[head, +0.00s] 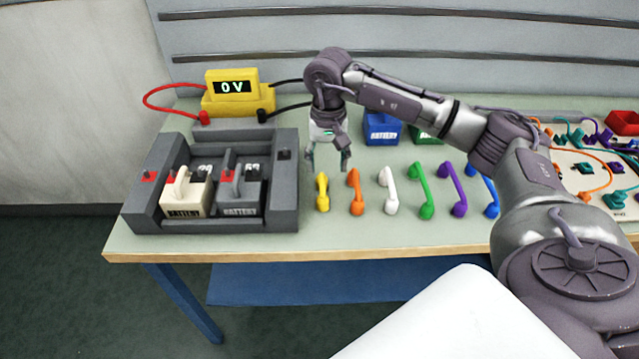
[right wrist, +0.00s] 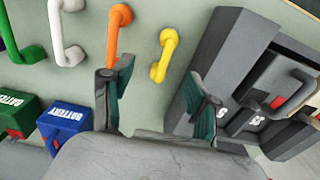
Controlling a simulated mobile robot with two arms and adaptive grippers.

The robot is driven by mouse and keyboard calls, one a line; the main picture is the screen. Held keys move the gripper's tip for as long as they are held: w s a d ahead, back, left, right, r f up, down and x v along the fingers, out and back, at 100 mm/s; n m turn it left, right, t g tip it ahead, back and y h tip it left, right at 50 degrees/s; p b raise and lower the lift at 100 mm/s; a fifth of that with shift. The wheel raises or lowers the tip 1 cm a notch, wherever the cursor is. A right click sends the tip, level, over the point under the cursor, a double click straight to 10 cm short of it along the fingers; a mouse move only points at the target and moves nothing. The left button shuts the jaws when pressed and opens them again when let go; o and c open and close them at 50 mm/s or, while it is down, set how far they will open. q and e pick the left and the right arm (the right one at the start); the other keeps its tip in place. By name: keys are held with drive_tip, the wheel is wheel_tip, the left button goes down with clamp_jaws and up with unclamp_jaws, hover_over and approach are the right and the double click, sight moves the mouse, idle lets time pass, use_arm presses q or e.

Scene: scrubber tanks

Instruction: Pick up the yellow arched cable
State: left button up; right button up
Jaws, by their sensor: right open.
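The yellow arched cable (head: 322,192) lies on the table at the left end of a row of arched cables, just right of the grey battery holder. It also shows in the right wrist view (right wrist: 164,56), ahead of and between the fingers. My right gripper (head: 328,164) is open and empty, pointing down just behind the yellow cable and above the table. In the right wrist view the right gripper (right wrist: 157,100) has its fingers spread wide, with the orange cable (right wrist: 115,33) near its left finger. My left gripper is not in view.
The grey holder (head: 270,215) carries a white battery (head: 187,198) and a grey battery (head: 240,193). White, green, purple and blue cables continue the row rightward. A yellow meter (head: 238,103) reads 0 V. Blue (head: 381,129) and green batteries stand behind. Bare tabletop lies before the row.

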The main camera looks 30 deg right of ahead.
sight(323, 188)
drive_tip(key=f, duration=0.2)
drive_tip(key=f+p, duration=0.1)
drive_tip(key=f, duration=0.3)
drive_tip(key=shift+a+f+p, duration=0.2)
drive_tip(key=shift+a+p, duration=0.15)
drive_tip(key=shift+p, duration=0.05)
drive_tip(key=f, duration=0.2)
drive_tip(key=f+p, duration=0.1)
drive_tip(key=shift+a+f, duration=0.2)
drive_tip(key=shift+a, duration=0.05)
drive_tip(key=shift+w+f, duration=0.1)
drive_tip(key=shift+f, duration=0.1)
drive_tip(key=c, duration=1)
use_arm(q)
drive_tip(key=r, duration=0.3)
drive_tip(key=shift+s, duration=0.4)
use_arm(e)
clamp_jaws()
